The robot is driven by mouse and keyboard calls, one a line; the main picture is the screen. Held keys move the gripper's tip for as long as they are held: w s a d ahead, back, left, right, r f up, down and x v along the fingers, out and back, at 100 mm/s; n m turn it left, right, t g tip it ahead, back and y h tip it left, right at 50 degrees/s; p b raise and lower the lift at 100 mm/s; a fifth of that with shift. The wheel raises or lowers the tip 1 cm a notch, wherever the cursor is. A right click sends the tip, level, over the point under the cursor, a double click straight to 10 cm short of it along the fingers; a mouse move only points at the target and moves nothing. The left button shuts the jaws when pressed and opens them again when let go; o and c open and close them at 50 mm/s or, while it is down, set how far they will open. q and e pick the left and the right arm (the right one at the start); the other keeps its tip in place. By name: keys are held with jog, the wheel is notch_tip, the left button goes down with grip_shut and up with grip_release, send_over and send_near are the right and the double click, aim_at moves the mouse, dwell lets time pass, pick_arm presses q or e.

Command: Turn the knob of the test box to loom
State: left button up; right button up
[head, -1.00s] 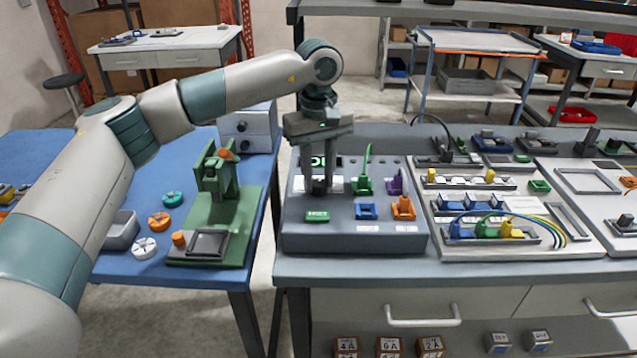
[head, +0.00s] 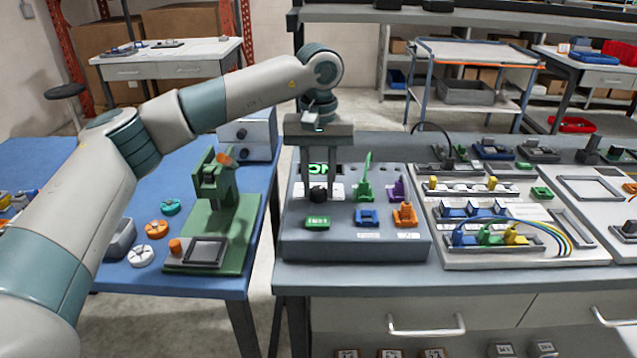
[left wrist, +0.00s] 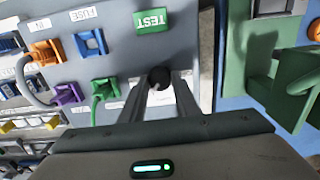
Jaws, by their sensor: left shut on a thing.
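The test box (head: 300,240) is a grey sloped panel at the left end of the grey bench. Its round black knob (head: 318,194) sits on a white label patch (head: 336,191), below a lit green display partly hidden by my fingers. My left gripper (head: 319,184) reaches down to the knob from above and is shut on it. In the left wrist view the knob (left wrist: 160,78) lies between the two fingertips. The knob's pointer and the lettering around it are too small or hidden to read. My right gripper is not in view.
The box also carries a green TEST button (head: 317,222), a green plug with cable (head: 365,190), and blue, purple and orange connectors (head: 405,214). A green press (head: 230,215) stands left on the blue table. A wiring board (head: 490,262) lies right.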

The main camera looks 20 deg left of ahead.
aim_at(319, 189)
pick_arm(q)
jog(key=shift+r, duration=0.1)
jog(key=o, duration=1)
jog(key=shift+o, duration=0.2)
notch_tip(319, 189, up, 17)
jog(key=shift+r+b, duration=0.15)
jog(key=shift+b, duration=0.2)
